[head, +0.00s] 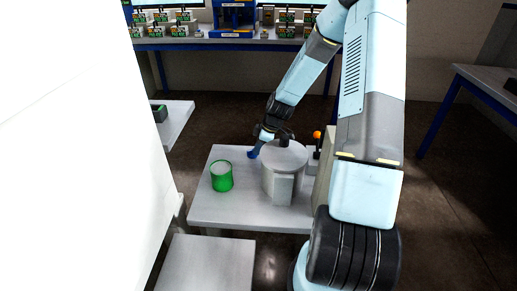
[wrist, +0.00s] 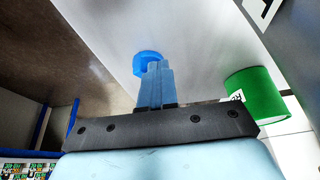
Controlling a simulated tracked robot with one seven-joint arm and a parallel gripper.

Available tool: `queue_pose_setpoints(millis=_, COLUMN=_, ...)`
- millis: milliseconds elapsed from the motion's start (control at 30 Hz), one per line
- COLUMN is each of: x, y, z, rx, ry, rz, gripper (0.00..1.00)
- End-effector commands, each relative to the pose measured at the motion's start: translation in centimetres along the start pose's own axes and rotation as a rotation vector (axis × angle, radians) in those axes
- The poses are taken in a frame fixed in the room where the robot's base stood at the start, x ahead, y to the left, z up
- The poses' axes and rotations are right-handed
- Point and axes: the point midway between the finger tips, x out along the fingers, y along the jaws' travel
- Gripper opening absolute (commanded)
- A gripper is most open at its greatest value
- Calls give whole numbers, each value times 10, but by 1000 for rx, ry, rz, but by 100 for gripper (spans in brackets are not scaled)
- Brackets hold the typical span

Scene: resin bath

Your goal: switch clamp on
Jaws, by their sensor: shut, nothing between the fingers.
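No part is clearly marked as the clamp. A small orange knob (head: 317,134) on a dark post stands just right of the pot, partly hidden by my arm and a box; it may be part of the clamp. The pale grey lidded pot (head: 284,184) stands on the low white table (head: 225,212). My gripper (head: 253,153) is at the pot's far left side, blue fingers slanting down to the left, above the table.
A green cup (head: 221,177) with pale contents stands left of the pot; it also shows in the wrist view (wrist: 255,94). A big white panel (head: 75,150) fills the left. A bench (head: 180,42) with several boxes stands behind. The table's front left is clear.

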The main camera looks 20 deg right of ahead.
Motion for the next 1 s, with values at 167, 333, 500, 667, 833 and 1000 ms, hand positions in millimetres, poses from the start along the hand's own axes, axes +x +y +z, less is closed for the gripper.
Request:
queue_pose_setpoints(millis=167, x=0, y=1, z=1, rx=3, ry=0, rz=2, gripper=0)
queue_pose_setpoints(millis=333, x=-1, y=6, z=4, rx=4, ry=-1, rz=4, gripper=0)
queue_pose_setpoints(millis=500, x=-2, y=13, z=7, rx=7, ry=-1, rz=6, gripper=0)
queue_pose_setpoints(millis=667, x=-3, y=17, z=9, rx=8, ry=-2, rz=5, gripper=0)
queue_pose_setpoints(millis=833, x=-3, y=18, z=9, rx=8, ry=-2, rz=5, gripper=0)
queue_pose_setpoints(millis=1000, x=-4, y=17, z=10, rx=8, ry=-2, rz=5, gripper=0)
